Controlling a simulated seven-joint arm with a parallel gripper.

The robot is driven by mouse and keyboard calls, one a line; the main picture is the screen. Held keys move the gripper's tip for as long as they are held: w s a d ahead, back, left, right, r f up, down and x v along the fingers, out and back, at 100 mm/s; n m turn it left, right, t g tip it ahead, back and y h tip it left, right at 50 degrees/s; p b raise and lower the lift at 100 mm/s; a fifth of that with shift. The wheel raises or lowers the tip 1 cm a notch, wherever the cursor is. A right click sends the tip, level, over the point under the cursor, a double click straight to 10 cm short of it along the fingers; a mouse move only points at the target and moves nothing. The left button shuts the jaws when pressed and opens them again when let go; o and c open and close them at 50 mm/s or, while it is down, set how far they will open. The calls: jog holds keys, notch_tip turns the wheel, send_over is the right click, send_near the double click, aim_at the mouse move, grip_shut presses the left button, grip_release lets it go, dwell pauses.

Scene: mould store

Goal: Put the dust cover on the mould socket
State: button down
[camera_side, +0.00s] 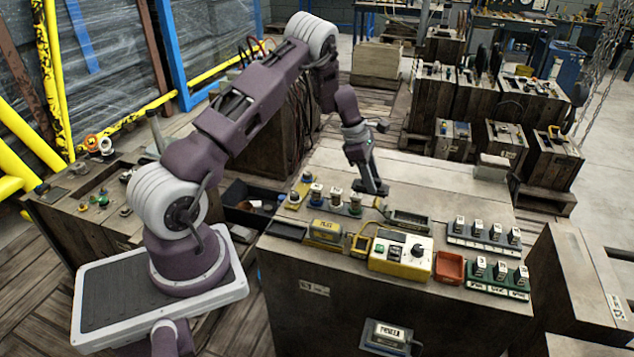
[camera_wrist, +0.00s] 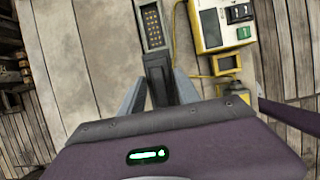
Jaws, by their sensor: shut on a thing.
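The mould socket (camera_side: 408,220) is a long dark housing on the bench top, behind the yellow-and-white box. In the wrist view the socket (camera_wrist: 152,24) shows rows of gold contacts facing up, uncovered. My gripper (camera_side: 371,187) is above the bench, up and left of the socket in the side view. In the wrist view my gripper (camera_wrist: 158,92) is shut on a narrow dark piece, which looks like the dust cover (camera_wrist: 159,84). The cover lies in line with the socket's near end, partly overlapping it in the picture. Its underside and its height above the bench are hidden.
The yellow-and-white control box (camera_side: 401,257) with its yellow cable stands close in front. A small yellow-framed part (camera_side: 361,243), a red tray (camera_side: 450,267) and racks of labelled plugs (camera_side: 484,235) are nearby. The bench (camera_side: 440,180) behind is mostly bare.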

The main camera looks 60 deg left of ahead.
jog(key=w+d, duration=0.9)
jog(key=shift+s+a+f, duration=0.1)
jog(key=shift+f, duration=2.65)
jog(key=shift+f, duration=0.2)
jog(key=shift+f, duration=0.3)
jog(key=shift+f, duration=0.35)
jog(key=shift+c, duration=1.9)
grip_release()
